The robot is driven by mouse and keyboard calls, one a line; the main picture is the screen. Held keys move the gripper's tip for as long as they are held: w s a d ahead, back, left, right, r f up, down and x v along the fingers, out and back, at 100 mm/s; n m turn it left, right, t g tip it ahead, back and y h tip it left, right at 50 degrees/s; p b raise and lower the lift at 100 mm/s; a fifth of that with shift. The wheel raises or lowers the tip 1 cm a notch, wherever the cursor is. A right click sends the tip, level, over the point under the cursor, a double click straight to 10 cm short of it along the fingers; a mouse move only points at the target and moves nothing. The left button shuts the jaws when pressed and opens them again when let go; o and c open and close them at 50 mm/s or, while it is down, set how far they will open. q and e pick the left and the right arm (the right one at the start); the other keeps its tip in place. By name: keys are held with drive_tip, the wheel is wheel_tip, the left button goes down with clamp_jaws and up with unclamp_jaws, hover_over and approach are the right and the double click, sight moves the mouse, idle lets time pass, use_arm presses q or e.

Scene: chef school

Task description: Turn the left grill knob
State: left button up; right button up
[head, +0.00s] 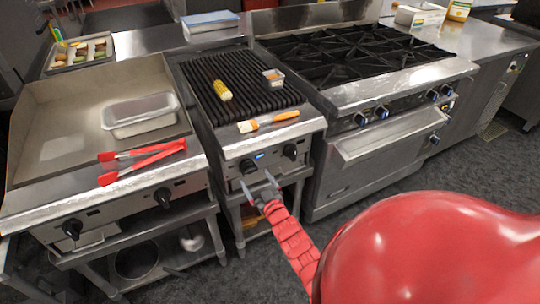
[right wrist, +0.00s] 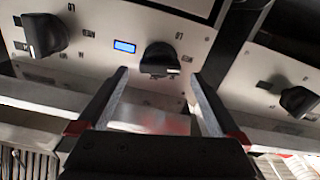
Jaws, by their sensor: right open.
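The grill (head: 262,140) is the middle unit, with a dark ribbed grate and two black knobs on its steel front. The left grill knob (head: 248,166) sits beside a small blue display (head: 259,155); the right grill knob (head: 290,151) is farther right. My right gripper (head: 258,183) is open and empty, just below and in front of the left knob. The right wrist view appears turned over: the left knob (right wrist: 160,58) lies between the fingertip lines, beyond the tips, and the right knob (right wrist: 45,36) shows at left. My left gripper is not in view.
A griddle (head: 60,120) with red tongs (head: 140,160) and a steel pan (head: 140,112) stands at left; its knob (right wrist: 298,101) shows in the wrist view. A stove (head: 400,95) stands at right.

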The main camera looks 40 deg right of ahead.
drive_tip(key=v, duration=1.1)
drive_tip(key=shift+s, duration=0.1)
